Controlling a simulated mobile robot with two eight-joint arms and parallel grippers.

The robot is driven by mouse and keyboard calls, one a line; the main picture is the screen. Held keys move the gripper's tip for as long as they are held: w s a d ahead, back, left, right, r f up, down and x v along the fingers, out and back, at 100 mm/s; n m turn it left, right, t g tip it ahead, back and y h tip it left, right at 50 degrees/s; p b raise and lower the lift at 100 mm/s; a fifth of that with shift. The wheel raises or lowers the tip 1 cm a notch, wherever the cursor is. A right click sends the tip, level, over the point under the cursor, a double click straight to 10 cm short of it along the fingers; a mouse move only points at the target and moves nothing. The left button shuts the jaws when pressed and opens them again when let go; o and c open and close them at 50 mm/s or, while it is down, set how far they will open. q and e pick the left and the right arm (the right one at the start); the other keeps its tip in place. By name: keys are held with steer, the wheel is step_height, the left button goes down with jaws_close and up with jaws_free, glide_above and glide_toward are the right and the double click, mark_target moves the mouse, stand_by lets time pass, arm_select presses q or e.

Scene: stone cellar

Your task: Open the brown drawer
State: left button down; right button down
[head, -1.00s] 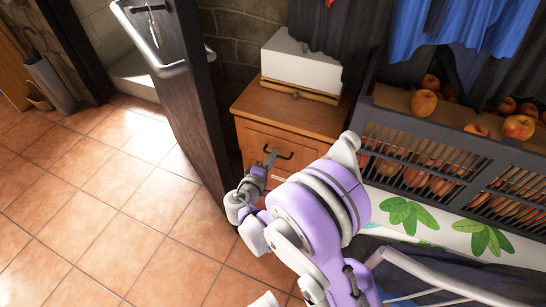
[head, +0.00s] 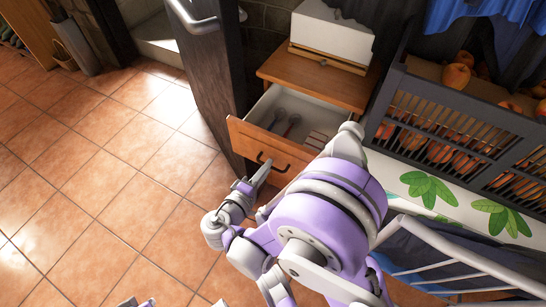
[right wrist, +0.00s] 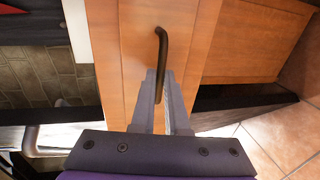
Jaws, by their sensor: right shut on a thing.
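The brown drawer (head: 270,146) is pulled out of the small wooden cabinet (head: 312,80), and its pale inside shows in the head view. Its dark bar handle (head: 278,164) is on the front; the handle also shows in the right wrist view (right wrist: 161,48). My right gripper (head: 264,170) is at the drawer front, shut on the handle. In the right wrist view its two fingers (right wrist: 161,88) sit on either side of the handle's lower end. My right arm hides part of the drawer's right side.
Two spoon-like utensils (head: 285,121) lie in the drawer. A white box (head: 331,38) stands on the cabinet. A dark open door (head: 208,75) is close on the left, a slatted fruit crate (head: 440,125) on the right. The tiled floor (head: 100,190) at left is clear.

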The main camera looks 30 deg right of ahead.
steer(key=shift+s+a, duration=0.2)
steer(key=shift+a, duration=0.25)
steer(key=c, duration=0.9)
jaws_free()
steer(key=shift+c, duration=0.2)
steer(key=p+v, duration=0.1)
steer(key=v, duration=0.9)
steer(key=shift+s+a+p, duration=0.25)
steer(key=shift+a+p, duration=0.05)
steer(key=shift+a, duration=0.05)
